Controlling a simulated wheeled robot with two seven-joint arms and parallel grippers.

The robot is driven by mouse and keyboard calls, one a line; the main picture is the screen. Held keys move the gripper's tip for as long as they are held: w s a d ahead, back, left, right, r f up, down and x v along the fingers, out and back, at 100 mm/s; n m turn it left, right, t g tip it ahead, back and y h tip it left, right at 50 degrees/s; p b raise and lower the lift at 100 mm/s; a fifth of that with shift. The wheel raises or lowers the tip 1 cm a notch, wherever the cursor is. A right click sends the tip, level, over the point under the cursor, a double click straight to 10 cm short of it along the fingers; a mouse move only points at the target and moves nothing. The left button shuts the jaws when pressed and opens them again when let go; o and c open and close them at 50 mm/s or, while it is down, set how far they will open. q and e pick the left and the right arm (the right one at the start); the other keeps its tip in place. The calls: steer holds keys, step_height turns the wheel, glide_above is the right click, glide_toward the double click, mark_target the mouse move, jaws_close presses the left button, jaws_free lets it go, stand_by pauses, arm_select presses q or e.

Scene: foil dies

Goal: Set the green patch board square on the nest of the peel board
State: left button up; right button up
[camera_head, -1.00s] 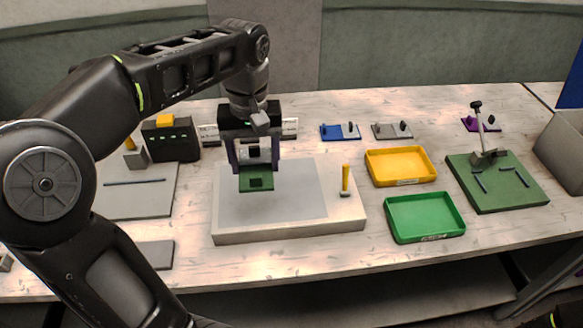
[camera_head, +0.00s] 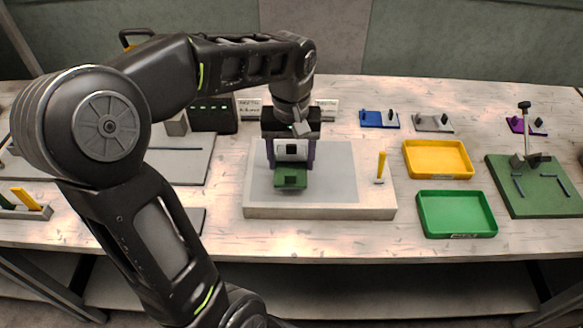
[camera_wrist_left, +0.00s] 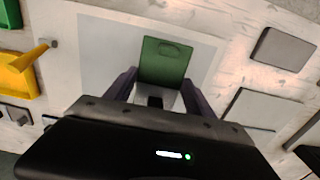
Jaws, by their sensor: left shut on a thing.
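My left gripper (camera_head: 291,166) is shut on the green patch board (camera_head: 291,181), a small plate with a dark square mark. It is over the left part of a pale slab's grey panel; the gap beneath is hard to judge. In the left wrist view the patch board (camera_wrist_left: 163,62) sits between the purple-grey fingers (camera_wrist_left: 160,90). A green base (camera_head: 545,197) at the right carries dark rails and an upright lever; it may be the peel board, but I cannot tell for sure. My right gripper is not in view.
The pale slab (camera_head: 380,205) has a yellow-handled tool (camera_head: 381,165) standing on its right side. Yellow (camera_head: 438,160) and green (camera_head: 456,214) trays lie between slab and green base. Small blue (camera_head: 380,119) and grey (camera_head: 433,122) blocks stand behind. A grey plate (camera_head: 185,165) lies left.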

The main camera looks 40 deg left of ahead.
mark_target(291, 166)
arm_select(q)
steer(key=shift+f, duration=0.1)
steer(key=shift+f, duration=1.8)
steer(key=shift+f, duration=0.15)
steer(key=o, duration=1.4)
step_height(291, 166, up, 12)
steer(key=shift+r+p, duration=0.2)
steer(key=shift+p, duration=0.1)
steer(key=shift+c, duration=0.6)
